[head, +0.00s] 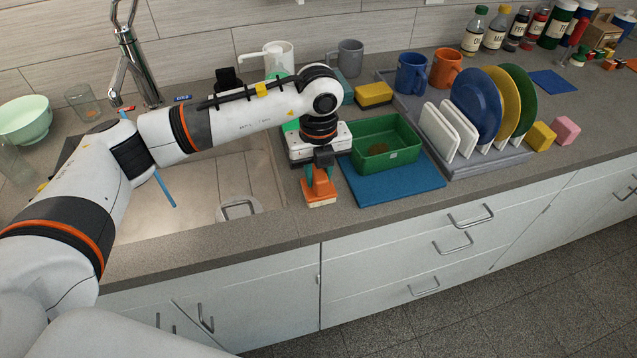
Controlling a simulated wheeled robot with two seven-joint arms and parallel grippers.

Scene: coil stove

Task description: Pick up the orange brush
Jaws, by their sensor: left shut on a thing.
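The orange brush (321,188) has an orange body and a pale lower edge. It is at the counter's front, between the sink and the blue mat. My left gripper (322,170) points down from above and is shut on the brush, with its dark fingers at the brush's top. Whether the brush touches the counter or hangs just above it, I cannot tell. My right gripper is not in view.
A green tray (386,146) sits on a blue mat (412,186) just right of the brush. A rack (480,160) with plates and mugs stands farther right. The sink (200,190) lies to the left. The counter's front edge is close to the brush.

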